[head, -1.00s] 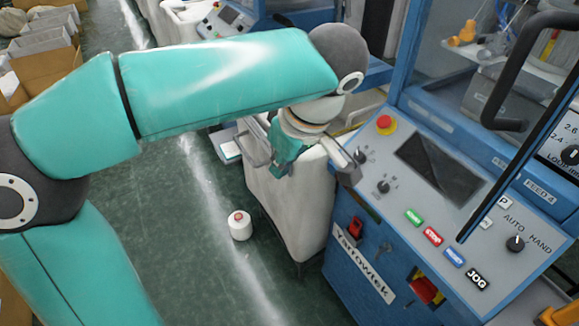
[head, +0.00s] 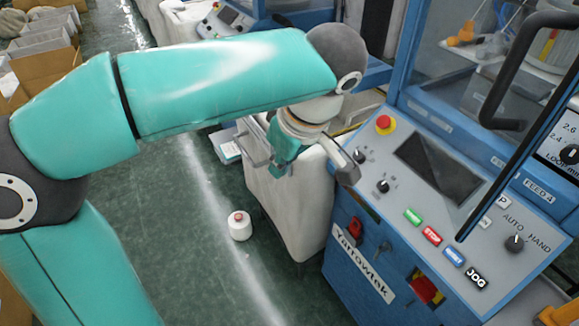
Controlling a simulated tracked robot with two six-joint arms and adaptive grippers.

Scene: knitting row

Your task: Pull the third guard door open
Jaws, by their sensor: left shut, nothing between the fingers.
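A blue-framed guard door with a clear pane (head: 462,75) stands on the blue knitting machine at the right of the head view. Its dark bar handle (head: 497,85) is at the upper right; the door looks shut, though its right part is cut off. My left gripper (head: 348,170) is shut and empty. It is beside the left edge of the control panel (head: 400,205), well left of the handle and apart from it. I cannot tell from this view which door in the row this is. My right gripper is not in view.
A red emergency button (head: 384,124), several coloured push buttons and knobs sit on the panel. A white bin (head: 290,215) stands under my left gripper. Cardboard boxes (head: 42,60) are at the upper left.

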